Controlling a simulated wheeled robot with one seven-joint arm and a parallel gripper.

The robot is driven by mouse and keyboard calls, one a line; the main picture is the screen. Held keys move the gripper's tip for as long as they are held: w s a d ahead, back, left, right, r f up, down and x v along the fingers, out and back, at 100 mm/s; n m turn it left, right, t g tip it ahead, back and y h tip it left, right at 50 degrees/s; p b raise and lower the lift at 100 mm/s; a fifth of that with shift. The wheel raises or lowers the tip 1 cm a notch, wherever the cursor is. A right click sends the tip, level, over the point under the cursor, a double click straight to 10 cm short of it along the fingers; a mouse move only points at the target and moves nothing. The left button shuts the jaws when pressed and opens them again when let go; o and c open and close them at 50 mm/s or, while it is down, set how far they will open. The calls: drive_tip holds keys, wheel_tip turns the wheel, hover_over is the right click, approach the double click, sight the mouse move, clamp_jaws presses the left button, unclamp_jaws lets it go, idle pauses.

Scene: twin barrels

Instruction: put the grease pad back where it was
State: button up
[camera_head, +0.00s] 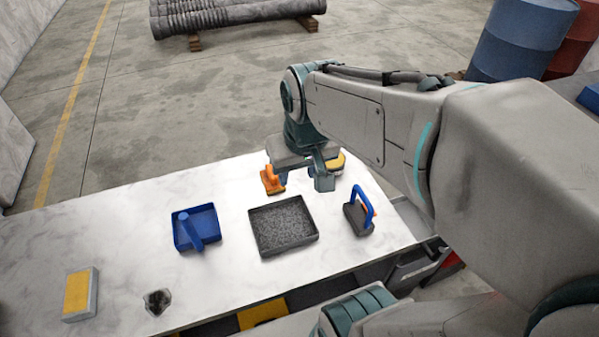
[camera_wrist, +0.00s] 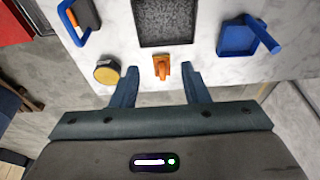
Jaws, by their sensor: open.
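I cannot tell for sure which object is the grease pad. A small orange-handled tool (camera_head: 270,180) stands on the white table behind the dark tray. In the wrist view this orange tool (camera_wrist: 161,68) sits between and just beyond my fingertips, untouched as far as I can see. A round yellow-topped pad (camera_wrist: 107,73) lies beside my left finger in that view; it is partly hidden behind my gripper in the head view (camera_head: 339,161). A dark pad with a blue handle (camera_head: 358,216) stands at the table's right. My gripper (camera_wrist: 160,78) is open and empty, over the table's far edge.
A dark tray (camera_head: 252,232) of grey grit sits mid-table, with a blue pan (camera_head: 208,218) to its left. A yellow-and-grey block (camera_head: 80,294) and a dark angular patch (camera_head: 157,302) are front left. Blue and red barrels (camera_head: 520,38) stand beyond. The left table is mostly free.

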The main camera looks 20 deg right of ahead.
drive_tip(key=shift+t, duration=0.3)
drive_tip(key=shift+s+f, duration=0.15)
drive_tip(key=shift+s, duration=1)
drive_tip(key=shift+s+f, duration=0.15)
drive_tip(key=shift+s, duration=1)
